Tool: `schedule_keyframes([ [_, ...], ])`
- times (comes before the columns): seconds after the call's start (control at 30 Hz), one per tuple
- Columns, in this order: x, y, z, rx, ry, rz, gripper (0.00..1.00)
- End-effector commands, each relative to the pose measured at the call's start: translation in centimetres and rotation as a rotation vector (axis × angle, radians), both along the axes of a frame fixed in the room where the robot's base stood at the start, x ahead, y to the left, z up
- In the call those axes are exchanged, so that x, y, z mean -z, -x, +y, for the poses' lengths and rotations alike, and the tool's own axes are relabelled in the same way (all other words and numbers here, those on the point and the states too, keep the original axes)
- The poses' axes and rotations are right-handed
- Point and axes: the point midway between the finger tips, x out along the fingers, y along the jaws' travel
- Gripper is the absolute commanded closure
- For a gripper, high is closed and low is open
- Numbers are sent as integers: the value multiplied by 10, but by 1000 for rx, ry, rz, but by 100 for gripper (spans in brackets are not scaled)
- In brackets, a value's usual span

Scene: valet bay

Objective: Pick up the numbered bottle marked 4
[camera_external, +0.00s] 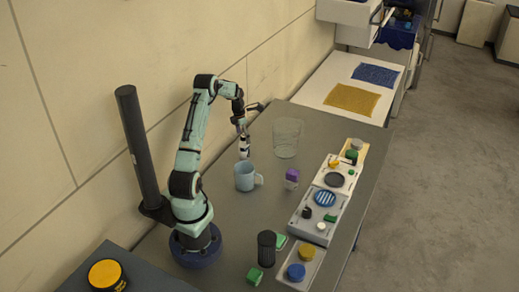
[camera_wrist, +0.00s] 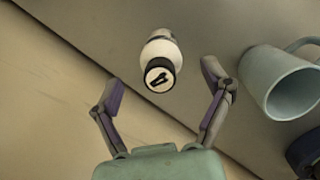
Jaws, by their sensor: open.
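The numbered bottle (camera_wrist: 161,50) is white with a dark cap; the cap's pale disc bears a dark mark that looks like a rotated 4. It also shows in the external view (camera_external: 244,148), small and just under my gripper (camera_external: 241,127). In the wrist view my gripper (camera_wrist: 161,76) is open. Its two fingers are spread wide to the left and right of the cap, with clear gaps, and nothing is held. The bottle's lower part is foreshortened behind its cap in the wrist view.
A pale blue mug (camera_external: 244,178) stands close to the bottle; it also shows at right in the wrist view (camera_wrist: 282,84). A clear glass container (camera_external: 287,138) and a purple-topped block (camera_external: 292,176) are nearby. Panels with knobs (camera_external: 314,218) line the table's right side. The wall is close at left.

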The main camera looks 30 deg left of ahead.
Motion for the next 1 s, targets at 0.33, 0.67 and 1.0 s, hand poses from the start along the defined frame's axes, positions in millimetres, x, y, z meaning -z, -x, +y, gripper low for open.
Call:
schedule_keyframes([
  [0.33,37,-4,-3,2,-1,-1,21],
  [0.67,37,-4,-3,2,0,-2,55],
  [1.0,38,-4,-3,2,-1,-1,92],
])
